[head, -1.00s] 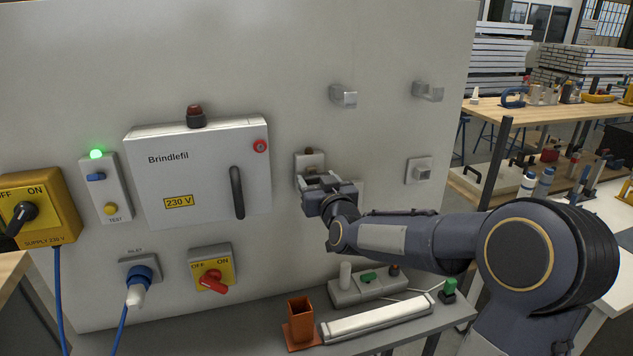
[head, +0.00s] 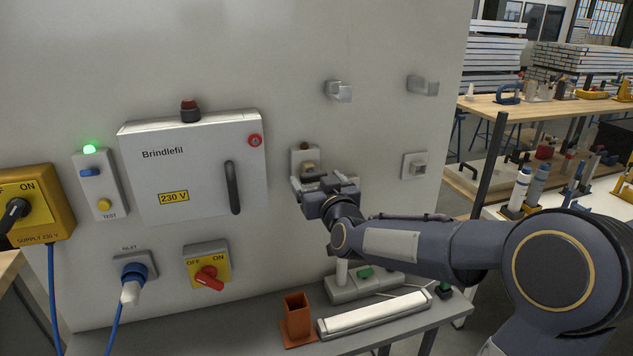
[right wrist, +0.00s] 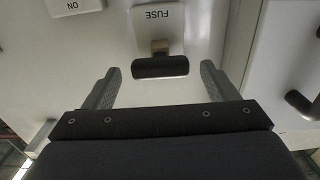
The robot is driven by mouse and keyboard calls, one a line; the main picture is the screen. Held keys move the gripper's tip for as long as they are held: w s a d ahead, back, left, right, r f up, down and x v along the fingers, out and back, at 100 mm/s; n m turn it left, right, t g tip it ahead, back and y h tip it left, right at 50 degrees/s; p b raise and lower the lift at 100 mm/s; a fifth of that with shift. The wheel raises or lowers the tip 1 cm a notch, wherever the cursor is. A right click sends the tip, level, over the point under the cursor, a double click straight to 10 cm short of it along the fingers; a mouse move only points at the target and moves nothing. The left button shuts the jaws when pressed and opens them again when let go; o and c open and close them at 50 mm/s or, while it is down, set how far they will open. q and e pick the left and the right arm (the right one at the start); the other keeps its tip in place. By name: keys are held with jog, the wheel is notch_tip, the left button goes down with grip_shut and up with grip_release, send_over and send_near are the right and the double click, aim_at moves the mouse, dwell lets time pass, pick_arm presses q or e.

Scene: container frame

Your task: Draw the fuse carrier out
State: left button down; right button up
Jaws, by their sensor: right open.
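The grey fuse holder (head: 296,158) is on the upright panel, right of the white Brindlefil box. In the right wrist view its white FUSE block (right wrist: 158,18) appears upside down. The fuse carrier shows there as a tan stem with a black crossbar grip (right wrist: 160,68), still seated at the block. My right gripper (right wrist: 160,76) is open, with one finger on each side of the crossbar and a gap at both ends. In the head view my right gripper (head: 318,184) is just below and in front of the holder, covering its lower part. My left gripper is not in view.
The Brindlefil box (head: 195,168) with a dark handle is left of the holder. Grey hooks (head: 339,91) and a square socket (head: 414,166) are on the panel's right. A shelf below carries an orange holder (head: 298,318) and a white bar (head: 375,314).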

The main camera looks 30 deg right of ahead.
jog(key=b+v, duration=0.1)
jog(key=v, duration=0.6)
dwell(0.3)
jog(key=s+a+f+g+y, duration=0.2)
jog(key=s+a+f+g, duration=0.2)
jog(key=s, duration=0.4)
jog(key=s+a+f+g+y, duration=0.3)
jog(key=s+a+f+g, duration=0.1)
jog(key=s+f, duration=0.3)
jog(key=s+a+f+n+g+y, duration=0.1)
jog(key=s+a+f+g+y, duration=0.2)
jog(key=s, duration=0.7)
notch_tip(320, 180, down, 3)
jog(key=a, duration=0.3)
jog(key=shift+s+g, duration=0.15)
jog(key=shift+g, duration=0.25)
jog(key=shift+r, duration=0.15)
